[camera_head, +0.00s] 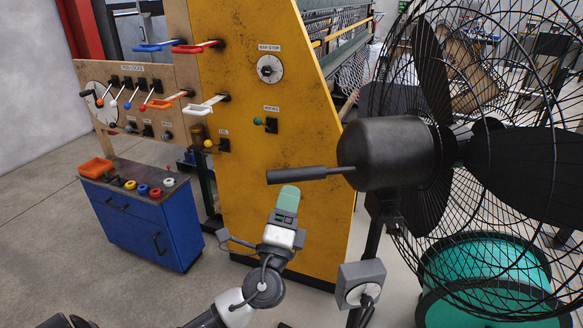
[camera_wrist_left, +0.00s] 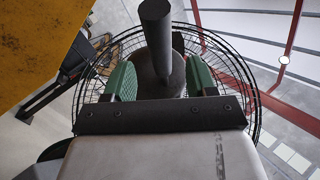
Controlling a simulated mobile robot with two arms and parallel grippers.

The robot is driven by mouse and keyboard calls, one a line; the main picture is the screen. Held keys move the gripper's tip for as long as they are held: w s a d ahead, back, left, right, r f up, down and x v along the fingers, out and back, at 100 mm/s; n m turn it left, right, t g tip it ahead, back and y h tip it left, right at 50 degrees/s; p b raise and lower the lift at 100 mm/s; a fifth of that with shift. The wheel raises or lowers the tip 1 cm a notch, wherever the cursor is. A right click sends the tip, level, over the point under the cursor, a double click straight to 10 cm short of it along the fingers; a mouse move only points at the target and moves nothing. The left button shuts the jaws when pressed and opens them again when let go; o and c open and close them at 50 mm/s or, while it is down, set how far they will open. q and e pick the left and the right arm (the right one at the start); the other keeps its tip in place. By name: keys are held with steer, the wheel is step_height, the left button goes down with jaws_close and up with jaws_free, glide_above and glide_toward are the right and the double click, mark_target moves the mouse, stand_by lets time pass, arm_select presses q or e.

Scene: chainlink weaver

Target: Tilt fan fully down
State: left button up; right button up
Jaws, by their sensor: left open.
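The large black fan (camera_head: 385,155) stands at the right in the head view. Its motor housing faces me, and a dark cylindrical handle (camera_head: 298,174) sticks out from it to the left, roughly level. My left gripper (camera_head: 287,192) points up just below the handle's free end. In the left wrist view the gripper (camera_wrist_left: 160,78) is open, with green pads on both sides. The handle (camera_wrist_left: 156,30) shows between the two fingers, with the housing and the wire cage behind it. I cannot tell whether the fingers touch the handle. My right gripper is not in view.
A yellow machine panel (camera_head: 265,120) with knobs and levers stands left of the fan, close to my left arm. A blue cabinet (camera_head: 150,228) with small coloured rings on top stands further left. A green drum (camera_head: 485,285) sits below the fan cage.

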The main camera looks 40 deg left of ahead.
mark_target(293, 180)
arm_select(q)
steer(key=p+x, duration=0.1)
steer(key=x, duration=0.3)
steer(key=shift+w+a+r+p, duration=0.15)
steer(key=shift+w+r+p, duration=0.05)
steer(key=shift+r+p, duration=0.2)
steer(key=shift+w+a+r, duration=0.15)
steer(key=shift+w+a, duration=0.05)
steer(key=shift+w, duration=0.45)
steer(key=shift+c, duration=0.3)
jaws_close()
